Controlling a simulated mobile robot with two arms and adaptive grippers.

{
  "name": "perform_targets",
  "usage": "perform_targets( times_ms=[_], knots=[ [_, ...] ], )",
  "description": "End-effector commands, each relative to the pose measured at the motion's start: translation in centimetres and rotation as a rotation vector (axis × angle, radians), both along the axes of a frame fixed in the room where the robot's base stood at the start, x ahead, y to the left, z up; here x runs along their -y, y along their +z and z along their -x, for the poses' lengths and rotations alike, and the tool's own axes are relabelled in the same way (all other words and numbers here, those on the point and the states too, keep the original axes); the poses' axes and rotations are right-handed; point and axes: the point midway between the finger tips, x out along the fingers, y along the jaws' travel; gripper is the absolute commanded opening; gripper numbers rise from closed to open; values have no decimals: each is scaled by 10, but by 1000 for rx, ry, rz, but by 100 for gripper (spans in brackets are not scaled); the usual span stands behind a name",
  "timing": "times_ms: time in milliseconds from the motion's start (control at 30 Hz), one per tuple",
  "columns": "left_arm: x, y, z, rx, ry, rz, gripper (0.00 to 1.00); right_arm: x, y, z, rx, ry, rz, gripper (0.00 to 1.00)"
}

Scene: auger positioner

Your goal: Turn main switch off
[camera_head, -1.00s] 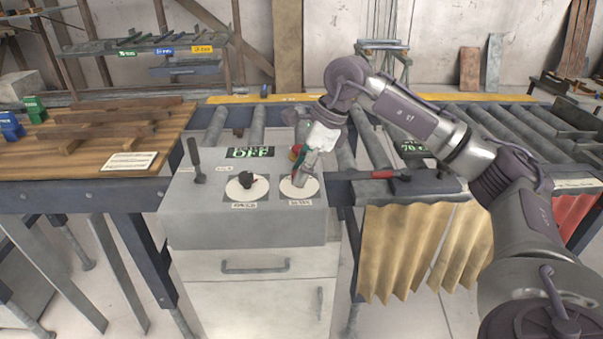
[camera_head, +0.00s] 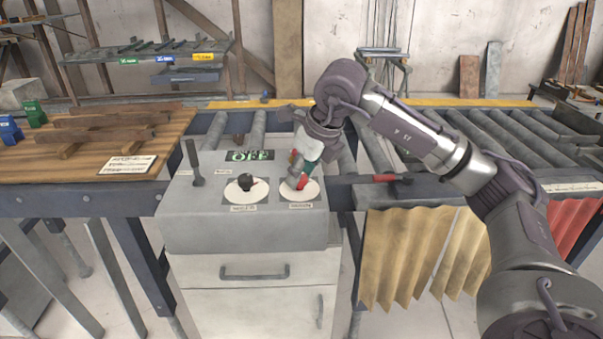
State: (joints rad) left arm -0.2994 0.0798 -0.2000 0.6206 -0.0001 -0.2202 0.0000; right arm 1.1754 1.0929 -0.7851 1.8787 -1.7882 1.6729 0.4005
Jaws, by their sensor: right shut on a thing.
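A grey control box (camera_head: 200,225) stands in the middle with a dark upright lever (camera_head: 194,162) at its left. A black knob (camera_head: 246,182) sits on the left white dial (camera_head: 235,194). My right gripper (camera_head: 298,180) reaches down onto the right white dial (camera_head: 312,191) and is shut on that dial's knob, which the fingers mostly hide. A dark display (camera_head: 250,156) behind the dials shows green text ending in OFF. The small labels are too blurred to read surely. My left gripper is not in view.
A red-handled lever (camera_head: 384,178) lies right of the box. A wooden table (camera_head: 60,168) with planks is at the left. Roller conveyors (camera_head: 490,135) run behind and right. Tan curtains (camera_head: 405,250) hang below the right conveyor.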

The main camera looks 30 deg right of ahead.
Motion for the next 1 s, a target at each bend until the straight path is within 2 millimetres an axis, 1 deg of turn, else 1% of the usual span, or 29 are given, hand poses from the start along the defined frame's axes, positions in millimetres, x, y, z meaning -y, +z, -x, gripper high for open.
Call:
perform_targets(
  times_ms=[233, 567, 600, 733, 1000],
  knots=[
    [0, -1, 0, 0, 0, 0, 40, 0, 0, 0, -1, -35, 0, 0],
    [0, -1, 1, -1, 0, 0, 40, 0, 0, 0, -1, -37, 0, 0],
    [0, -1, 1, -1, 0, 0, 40, 0, 0, 0, -1, -37, 0, 36],
    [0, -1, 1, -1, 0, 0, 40, 0, 0, 0, -1, -35, 0, 58],
    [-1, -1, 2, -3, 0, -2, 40, 0, 0, 0, -1, -35, 0, 58]
  ],
)
